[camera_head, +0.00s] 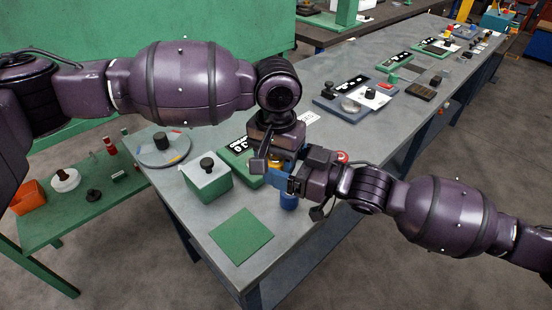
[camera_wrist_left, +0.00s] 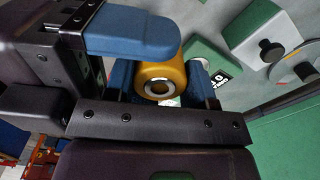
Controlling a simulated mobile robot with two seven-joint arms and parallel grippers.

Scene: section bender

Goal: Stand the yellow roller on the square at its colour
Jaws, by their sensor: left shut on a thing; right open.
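The yellow roller (camera_head: 277,161) is mostly hidden between my grippers in the head view. In the left wrist view the roller (camera_wrist_left: 163,78) shows its hollow end, between two blue fingers. My left gripper (camera_head: 275,155) is shut on it above the bench. My right gripper (camera_head: 283,188) is open, with its blue fingers close by the roller; one shows large at the top of the wrist view (camera_wrist_left: 130,35). Whether they touch the roller I cannot tell. A round grey plate (camera_head: 152,154) at the left carries small coloured marks and a dark knob. No yellow square shows clearly.
A green box with a pale lid and black knob (camera_head: 208,186) stands left of my grippers. A flat green mat (camera_head: 240,237) lies bare at the bench's near end. A green lettered block (camera_head: 236,158) stands behind. Several fixtures line the bench (camera_head: 330,141) farther back.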

